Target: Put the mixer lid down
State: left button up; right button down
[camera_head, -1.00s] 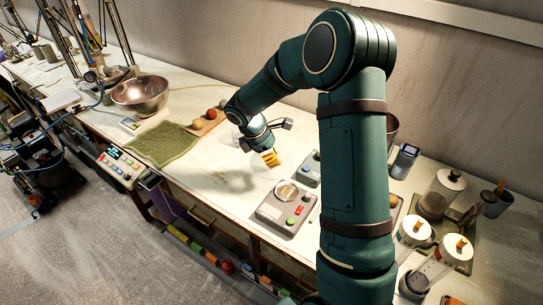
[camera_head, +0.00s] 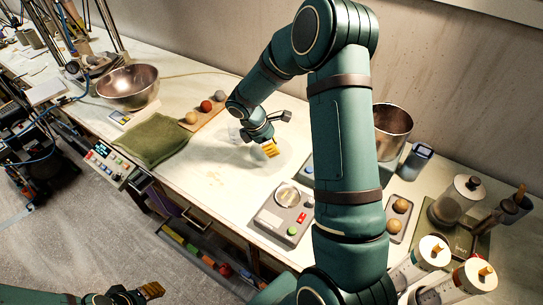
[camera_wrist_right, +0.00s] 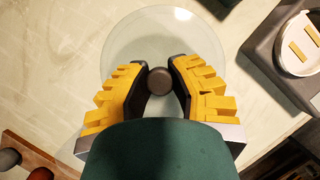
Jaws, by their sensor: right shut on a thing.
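The mixer lid is a clear round disc with a dark round knob; in the right wrist view the lid (camera_wrist_right: 150,25) spreads out beyond my fingers. My right gripper (camera_wrist_right: 160,80) has its yellow-padded fingers shut on either side of the knob (camera_wrist_right: 160,81). In the head view my right gripper (camera_head: 270,149) is low over the pale table, and the lid's faint clear edge (camera_head: 235,131) shows beside it. I cannot tell whether the lid touches the table. My left gripper (camera_head: 151,290) is at the bottom left, away from the table, its opening unclear.
A grey device with a round top (camera_head: 287,195) stands just in front of the right gripper. A wooden board with several balls (camera_head: 206,113), a green cloth (camera_head: 153,138) and a steel bowl (camera_head: 128,86) lie to the left. A metal pot (camera_head: 392,130) and jars stand right.

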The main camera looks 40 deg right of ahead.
notch_tip(320, 180, down, 4)
jog(key=shift+r, duration=0.25)
jog(key=shift+w+f, duration=0.1)
jog(key=shift+f, duration=0.35)
jog(key=shift+b, duration=0.35)
jog(key=c, duration=0.9)
grip_release()
jog(key=shift+f, duration=0.1)
